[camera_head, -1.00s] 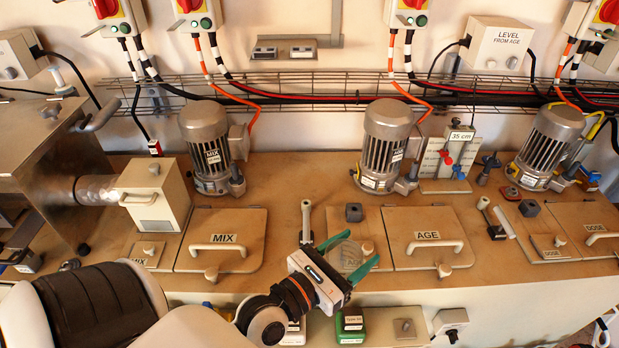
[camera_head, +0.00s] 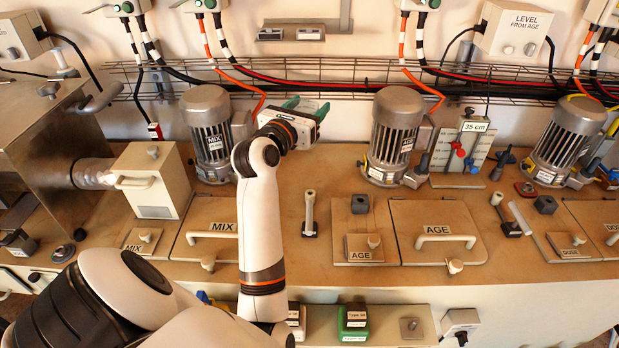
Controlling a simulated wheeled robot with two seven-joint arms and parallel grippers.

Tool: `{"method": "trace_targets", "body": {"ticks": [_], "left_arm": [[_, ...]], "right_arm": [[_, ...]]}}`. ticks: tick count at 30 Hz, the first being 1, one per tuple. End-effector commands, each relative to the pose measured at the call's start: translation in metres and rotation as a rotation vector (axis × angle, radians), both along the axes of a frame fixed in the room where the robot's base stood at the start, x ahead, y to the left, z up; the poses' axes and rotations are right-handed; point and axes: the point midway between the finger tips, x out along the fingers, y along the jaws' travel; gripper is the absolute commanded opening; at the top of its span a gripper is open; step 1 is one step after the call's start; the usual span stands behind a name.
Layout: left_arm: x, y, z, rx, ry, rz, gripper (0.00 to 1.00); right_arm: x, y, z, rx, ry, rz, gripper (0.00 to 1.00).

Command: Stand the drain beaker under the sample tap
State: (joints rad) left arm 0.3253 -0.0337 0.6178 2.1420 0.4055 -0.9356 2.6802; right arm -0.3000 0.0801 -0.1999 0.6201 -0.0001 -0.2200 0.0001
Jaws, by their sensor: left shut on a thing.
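My left gripper (camera_head: 307,108) has green fingers and is shut on a clear beaker (camera_head: 309,104). It holds the beaker up at the back of the bench, between the MIX motor (camera_head: 208,130) and the AGE motor (camera_head: 396,132). The gripper body hides part of the beaker. A panel beside the AGE motor, with the 35 cm label (camera_head: 474,127), carries a red tap handle (camera_head: 456,148) and a blue tap handle (camera_head: 472,164). I cannot tell which fitting is the sample tap. The beaker is well to the left of this panel. My right gripper is not in view.
The AGE lid (camera_head: 436,214) and the MIX lid (camera_head: 206,248) lie on the bench top. A small upright post (camera_head: 309,212) and a dark block (camera_head: 360,203) stand between them. A wire cable tray (camera_head: 350,90) runs along the wall. The bench behind the AGE lid is partly clear.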

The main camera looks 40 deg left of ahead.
Motion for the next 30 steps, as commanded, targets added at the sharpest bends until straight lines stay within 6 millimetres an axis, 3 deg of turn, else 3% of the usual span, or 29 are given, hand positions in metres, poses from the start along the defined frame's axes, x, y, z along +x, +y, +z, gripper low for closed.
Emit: {"method": "trace_targets", "body": {"ticks": [5,9,12,16,20,30], "left_arm": [[0.007,0.068,-0.019,-0.01,-0.005,0.213,0.33],[0.015,0.118,-0.051,-0.011,-0.001,0.377,0.33],[0.024,0.141,-0.08,-0.006,0.002,0.467,0.33],[0.035,0.154,-0.109,-0.002,0.002,0.531,0.33],[0.043,0.158,-0.125,0.001,0.001,0.562,0.33],[0.044,0.159,-0.181,0.009,0.006,0.575,0.33]], "right_arm": [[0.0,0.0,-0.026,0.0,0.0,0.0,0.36],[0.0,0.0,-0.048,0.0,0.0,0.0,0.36],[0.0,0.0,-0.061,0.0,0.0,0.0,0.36],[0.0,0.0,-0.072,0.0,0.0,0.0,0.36],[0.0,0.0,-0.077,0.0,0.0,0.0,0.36],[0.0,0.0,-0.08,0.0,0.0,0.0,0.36]]}}
